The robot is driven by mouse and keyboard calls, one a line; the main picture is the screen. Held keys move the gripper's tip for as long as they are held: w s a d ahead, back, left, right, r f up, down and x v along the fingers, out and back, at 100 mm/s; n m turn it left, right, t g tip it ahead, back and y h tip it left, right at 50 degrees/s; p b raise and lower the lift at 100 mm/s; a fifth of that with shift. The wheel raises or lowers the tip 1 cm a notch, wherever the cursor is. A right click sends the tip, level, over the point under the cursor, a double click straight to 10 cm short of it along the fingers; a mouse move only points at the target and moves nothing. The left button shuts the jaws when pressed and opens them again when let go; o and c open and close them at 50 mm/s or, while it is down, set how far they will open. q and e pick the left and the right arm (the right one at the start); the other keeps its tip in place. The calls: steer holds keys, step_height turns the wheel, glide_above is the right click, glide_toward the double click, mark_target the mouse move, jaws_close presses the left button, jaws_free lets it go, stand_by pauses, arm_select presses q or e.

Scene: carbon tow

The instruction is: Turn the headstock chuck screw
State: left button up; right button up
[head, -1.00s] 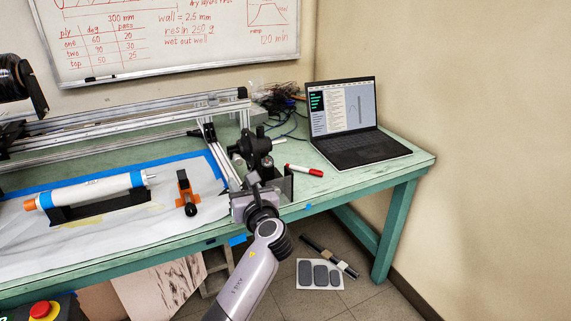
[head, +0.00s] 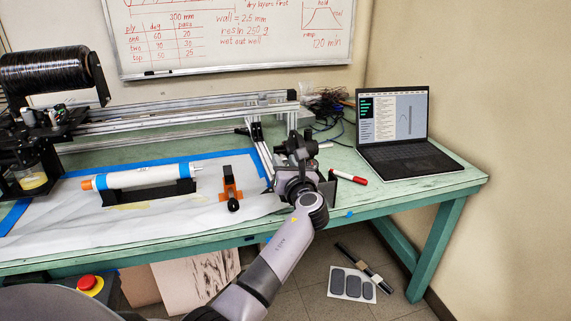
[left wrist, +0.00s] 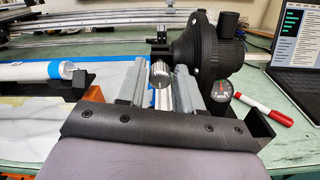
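The black round headstock (head: 301,146) stands at the right end of the winding frame. It also shows large in the left wrist view (left wrist: 203,42). A silver knurled chuck screw (left wrist: 161,74) shows in the left wrist view, left of the headstock body. My left gripper (left wrist: 160,82) has its two grey fingers apart, one on each side of the screw, with a gap visible between them. I cannot tell whether either finger touches it. In the head view my left gripper (head: 297,180) is just in front of the headstock and hides its lower part. My right gripper is not in view.
A white tube (head: 150,176) with blue bands rests on a black cradle. An orange-black tool (head: 230,187) stands right of it. A small dial (left wrist: 220,90) and a red marker (left wrist: 263,108) lie right of the fingers. A laptop (head: 405,135) stands at the right.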

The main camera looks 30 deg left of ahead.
arm_select(q)
jaws_close()
steer(key=shift+f+n, duration=0.1)
steer(key=shift+n, duration=0.2)
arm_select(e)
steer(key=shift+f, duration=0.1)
arm_select(q)
steer(key=n+b, duration=0.1)
steer(key=n, duration=0.2)
steer(key=shift+n, duration=0.3)
steer(key=n+b, duration=0.1)
steer(key=n, duration=0.1)
steer(key=n+b, duration=0.1)
steer(key=n, duration=0.1)
steer(key=shift+f+n, duration=0.2)
steer(key=shift+n, duration=0.1)
steer(key=n+b, duration=0.1)
steer(key=n, duration=0.1)
steer(key=shift+n+b, duration=0.3)
steer(key=shift+b, duration=0.1)
steer(key=shift+n+b, duration=6.75)
steer(key=shift+n, duration=2.55)
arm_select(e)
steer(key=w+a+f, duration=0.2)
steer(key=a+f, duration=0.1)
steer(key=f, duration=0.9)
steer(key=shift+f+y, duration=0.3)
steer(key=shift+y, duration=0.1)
